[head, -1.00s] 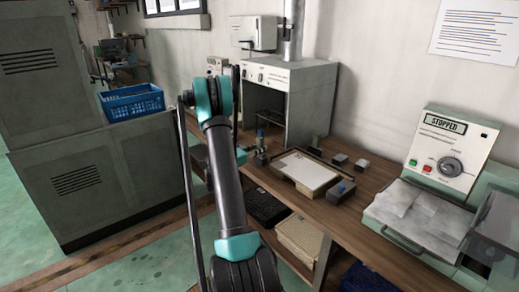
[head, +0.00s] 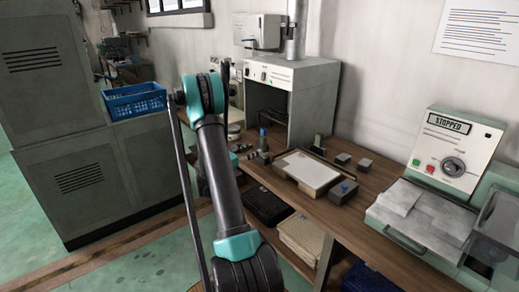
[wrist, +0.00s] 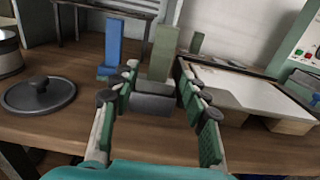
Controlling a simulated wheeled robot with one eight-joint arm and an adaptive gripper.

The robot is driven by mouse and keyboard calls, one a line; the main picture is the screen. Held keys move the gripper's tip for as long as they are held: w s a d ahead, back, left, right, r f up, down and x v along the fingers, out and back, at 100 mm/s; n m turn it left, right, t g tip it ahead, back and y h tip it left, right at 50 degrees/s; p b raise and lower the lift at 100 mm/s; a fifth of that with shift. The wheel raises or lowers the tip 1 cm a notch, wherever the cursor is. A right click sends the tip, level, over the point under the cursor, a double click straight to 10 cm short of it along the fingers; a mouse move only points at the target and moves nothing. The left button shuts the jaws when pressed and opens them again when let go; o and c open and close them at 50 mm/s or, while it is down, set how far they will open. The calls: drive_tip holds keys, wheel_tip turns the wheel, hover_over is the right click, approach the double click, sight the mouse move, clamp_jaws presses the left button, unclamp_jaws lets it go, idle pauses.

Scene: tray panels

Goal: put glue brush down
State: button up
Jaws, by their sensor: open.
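My gripper (wrist: 160,82) is open, low over the wooden bench, its fingers pointing forward. A dark grey block (wrist: 153,102) lies between the fingers with visible space at its sides. A grey-green upright piece (wrist: 164,52) stands just behind it; I cannot tell whether the two are joined. A blue upright piece (wrist: 115,42) stands to the left, behind the left finger; it also shows in the head view (head: 262,137). I cannot tell for certain which of these is the glue brush. In the head view the arm mostly hides my gripper.
A dark round lid with a knob (wrist: 38,95) lies on the left, beside a pot (wrist: 8,52). A white-topped board (wrist: 250,95) is close on the right. A grey hood cabinet (head: 313,105) stands behind. A machine marked STOPPED (head: 450,150) is farther right.

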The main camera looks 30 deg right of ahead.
drive_tip(key=a, duration=0.5)
drive_tip(key=w+a+r+n+t+y, duration=0.1)
drive_tip(key=w+a+r+n+t, duration=0.35)
drive_tip(key=r+n+t, duration=0.3)
drive_tip(key=w+a+r+n+t+y, duration=0.2)
drive_tip(key=w+a+r+n+t, duration=0.1)
drive_tip(key=a+r+n+t, duration=0.4)
drive_tip(key=a+r+n+t+y, duration=0.35)
drive_tip(key=a+n+y, duration=1)
drive_tip(key=n, duration=0.55)
drive_tip(key=s+a+f+n+g+y, duration=0.2)
drive_tip(key=s+a+f+n+g, duration=0.25)
drive_tip(key=s+n, duration=0.2)
drive_tip(key=s+a+f+n+g+y, duration=0.2)
drive_tip(key=s+a+f+n+g, duration=0.1)
drive_tip(key=s+a+f+n, duration=0.4)
drive_tip(key=s+d+f+n+g, duration=0.1)
drive_tip(key=s+f+n+g, duration=0.1)
drive_tip(key=s, duration=0.5)
drive_tip(key=s+d+f+n+g+h, duration=0.1)
drive_tip(key=s+d+f+n+g, duration=0.1)
drive_tip(key=s, duration=0.5)
drive_tip(key=s+d+f+n+g+h, duration=0.1)
drive_tip(key=s+f+n+g, duration=0.1)
drive_tip(key=s+f, duration=0.4)
drive_tip(key=shift+s+d+g, duration=0.3)
drive_tip(key=shift+s+g, duration=0.45)
drive_tip(key=shift+s, duration=0.2)
